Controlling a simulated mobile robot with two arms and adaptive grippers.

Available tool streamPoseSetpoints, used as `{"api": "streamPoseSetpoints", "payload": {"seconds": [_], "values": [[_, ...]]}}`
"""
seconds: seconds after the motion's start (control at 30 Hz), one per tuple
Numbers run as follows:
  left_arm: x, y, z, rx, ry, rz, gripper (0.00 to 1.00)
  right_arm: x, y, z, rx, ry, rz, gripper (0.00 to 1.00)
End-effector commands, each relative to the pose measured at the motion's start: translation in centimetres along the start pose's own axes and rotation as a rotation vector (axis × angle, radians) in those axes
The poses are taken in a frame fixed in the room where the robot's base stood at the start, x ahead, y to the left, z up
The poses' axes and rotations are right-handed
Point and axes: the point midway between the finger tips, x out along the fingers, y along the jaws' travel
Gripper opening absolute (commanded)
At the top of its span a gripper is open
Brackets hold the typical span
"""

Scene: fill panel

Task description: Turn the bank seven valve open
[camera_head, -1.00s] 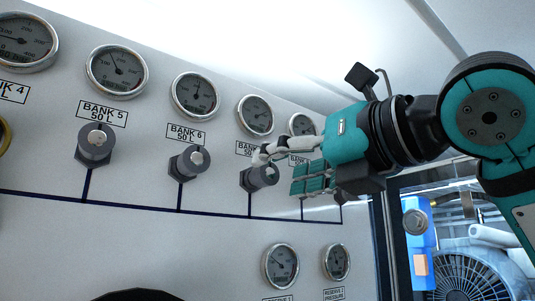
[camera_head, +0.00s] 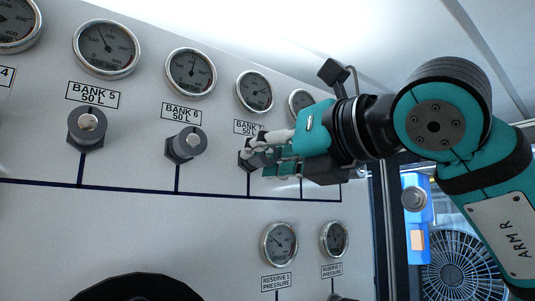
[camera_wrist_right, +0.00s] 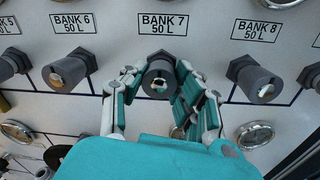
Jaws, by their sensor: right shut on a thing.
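The bank seven valve is a dark grey knob, partly hidden by my fingers in the head view (camera_head: 244,161). In the right wrist view the knob (camera_wrist_right: 160,72) sits under the "BANK 7 50 L" label (camera_wrist_right: 163,24). My right gripper (camera_head: 264,156) is at this knob and shut on it. In the right wrist view its white and teal fingers (camera_wrist_right: 155,88) lie on both sides of the knob. My left gripper is not in view.
The bank six valve (camera_head: 186,144) and bank five valve (camera_head: 87,127) stand to the left on the panel. The bank eight valve (camera_wrist_right: 256,84) is close on the right. Gauges line the panel above; reserve gauges (camera_head: 279,244) sit below.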

Motion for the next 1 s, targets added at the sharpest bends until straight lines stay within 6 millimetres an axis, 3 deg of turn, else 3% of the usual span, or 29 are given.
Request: {"api": "streamPoseSetpoints", "payload": {"seconds": [0.47,1.0], "values": [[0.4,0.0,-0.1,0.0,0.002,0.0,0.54,-0.1,0.0,0.0,-0.077,0.001,0.0,0.0],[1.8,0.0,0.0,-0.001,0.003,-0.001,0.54,-0.1,0.0,0.0,-0.536,0.025,-0.007,0.0]]}}
